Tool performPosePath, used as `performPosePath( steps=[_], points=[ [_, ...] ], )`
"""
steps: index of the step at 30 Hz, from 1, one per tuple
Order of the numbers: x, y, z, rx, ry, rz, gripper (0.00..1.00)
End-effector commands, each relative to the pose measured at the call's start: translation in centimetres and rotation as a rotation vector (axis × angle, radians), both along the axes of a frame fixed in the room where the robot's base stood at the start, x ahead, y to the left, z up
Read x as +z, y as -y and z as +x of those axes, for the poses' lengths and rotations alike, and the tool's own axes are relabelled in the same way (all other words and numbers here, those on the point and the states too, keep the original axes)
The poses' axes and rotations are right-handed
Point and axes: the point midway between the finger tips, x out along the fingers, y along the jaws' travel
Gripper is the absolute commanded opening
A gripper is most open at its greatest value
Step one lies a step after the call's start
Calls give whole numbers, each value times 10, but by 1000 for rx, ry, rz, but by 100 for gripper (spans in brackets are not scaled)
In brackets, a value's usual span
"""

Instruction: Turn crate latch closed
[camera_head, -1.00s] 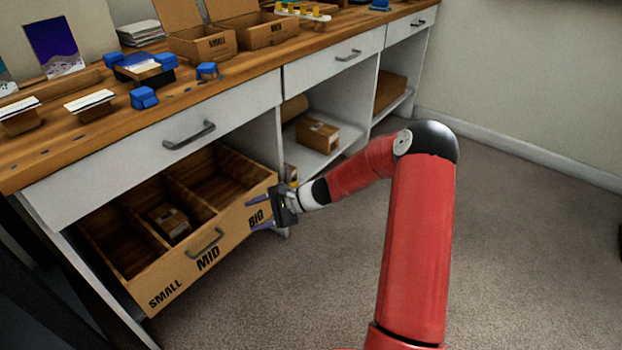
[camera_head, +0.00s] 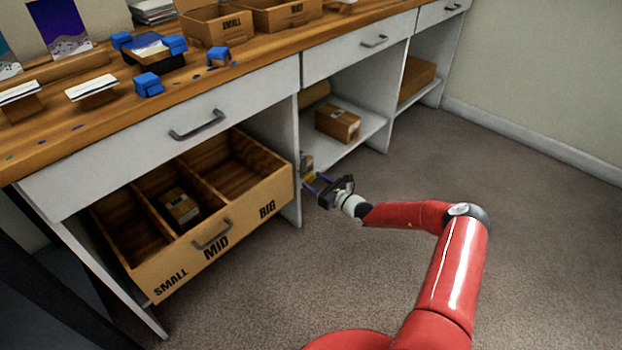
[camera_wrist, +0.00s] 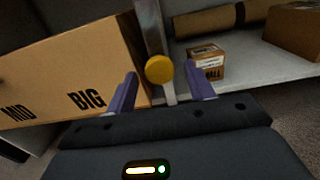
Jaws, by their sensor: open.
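The crate (camera_head: 188,256), a wooden drawer marked SMALL, MID and BIG, stands pulled out under the bench at left. Its BIG end (camera_wrist: 75,75) fills the left of the wrist view. The latch shows as a round yellow knob (camera_wrist: 159,69) with a short grey bar below it, by the cabinet upright beside the crate. My gripper (camera_head: 317,183) is open, its purple fingers pointing at the upright. In the wrist view the knob appears between the fingertips; I cannot tell whether they touch it. In the head view the latch is small and partly hidden by the gripper.
A small carton (camera_head: 180,207) lies in the crate's middle compartment. The shelf (camera_head: 345,146) right of the upright holds another carton (camera_head: 338,123) and a brown roll (camera_head: 315,93). The wooden benchtop (camera_head: 115,122) is above. The carpet (camera_head: 540,220) at right is clear.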

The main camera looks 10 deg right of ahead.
Motion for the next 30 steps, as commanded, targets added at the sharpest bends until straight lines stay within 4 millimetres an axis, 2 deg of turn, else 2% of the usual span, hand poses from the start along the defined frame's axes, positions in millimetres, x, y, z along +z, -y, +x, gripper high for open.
performPosePath(
  steps=[6,16,28,30],
  points=[
    [-1,-14,20,0,0,-1,53],
    [0,-17,23,1,0,-1,53],
    [0,-17,23,1,0,-1,1],
    [0,-17,23,1,0,-1,0]
  ],
)
